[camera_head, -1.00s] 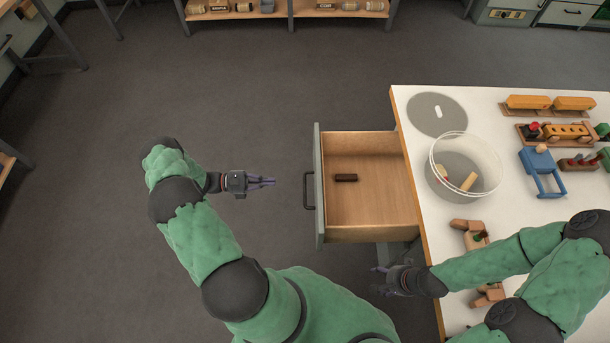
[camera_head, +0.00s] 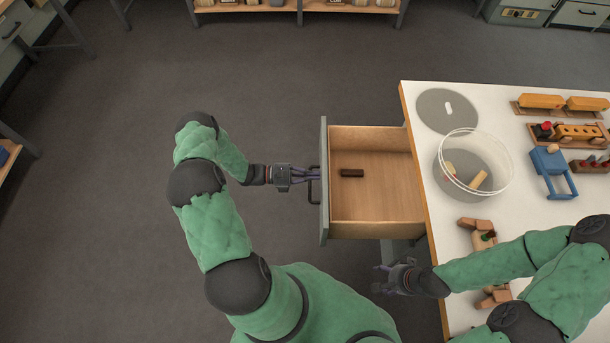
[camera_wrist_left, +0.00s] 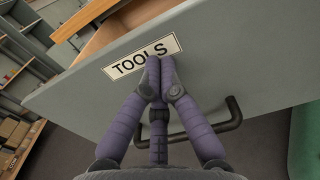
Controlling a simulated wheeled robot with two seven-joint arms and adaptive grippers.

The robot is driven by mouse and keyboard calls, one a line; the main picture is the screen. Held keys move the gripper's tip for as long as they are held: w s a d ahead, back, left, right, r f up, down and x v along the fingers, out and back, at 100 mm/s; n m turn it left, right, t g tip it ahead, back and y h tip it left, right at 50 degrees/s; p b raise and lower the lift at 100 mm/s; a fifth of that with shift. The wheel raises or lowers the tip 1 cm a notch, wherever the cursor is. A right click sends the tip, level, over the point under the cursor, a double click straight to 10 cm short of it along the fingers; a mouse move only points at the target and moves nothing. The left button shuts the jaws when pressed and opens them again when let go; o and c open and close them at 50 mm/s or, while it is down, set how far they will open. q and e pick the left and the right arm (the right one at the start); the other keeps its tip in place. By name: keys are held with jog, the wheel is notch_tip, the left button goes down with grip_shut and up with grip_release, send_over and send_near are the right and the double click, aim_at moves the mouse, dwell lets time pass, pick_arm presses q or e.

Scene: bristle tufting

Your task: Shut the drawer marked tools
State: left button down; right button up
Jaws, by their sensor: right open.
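The drawer (camera_head: 324,222) stands pulled out of the left side of the white-topped table. Its grey front shows a TOOLS label (camera_wrist_left: 125,67) and a dark bar handle (camera_wrist_left: 232,118) in the left wrist view. A small dark brown block (camera_head: 352,173) lies inside on the wooden bottom. My left gripper (camera_head: 316,173) is at the outer face of the drawer front by the handle (camera_head: 311,192). In the wrist view its purple fingers (camera_wrist_left: 157,62) meet at the tips, over the label's edge, with nothing between them; contact is unclear. My right gripper (camera_head: 380,279) is open and empty below the drawer in the picture.
The table (camera_head: 411,124) carries a clear round tub (camera_head: 510,165) with blocks in it, a grey disc (camera_head: 434,105), a blue stool-like toy (camera_head: 550,172) and wooden toys. Clear floor lies left of the drawer. A shelf (camera_head: 300,14) stands at the back.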

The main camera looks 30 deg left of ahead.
pick_arm(q)
jog(key=shift+d, duration=0.1)
dwell(0.3)
jog(key=b+x, duration=0.3)
jog(key=x, duration=3)
jog(key=shift+w+d+r, duration=0.2)
jog(key=shift+w, duration=0.2)
pick_arm(e)
notch_tip(320, 180, down, 3)
jog(key=shift+f, duration=0.1)
jog(key=shift+s, duration=0.1)
pick_arm(q)
jog(key=shift+r, duration=0.1)
jog(key=p+v, duration=0.2)
jog(key=v, duration=1.2)
jog(key=shift+s+f, duration=0.15)
jog(key=shift+f, duration=0.1)
pick_arm(e)
jog(key=shift+s+a+r, duration=0.15)
jog(key=shift+s+r, duration=0.2)
jog(key=shift+r, duration=0.3)
jog(key=shift+s+a+r, duration=0.1)
jog(key=shift+s+r, duration=0.2)
jog(key=shift+r, duration=0.3)
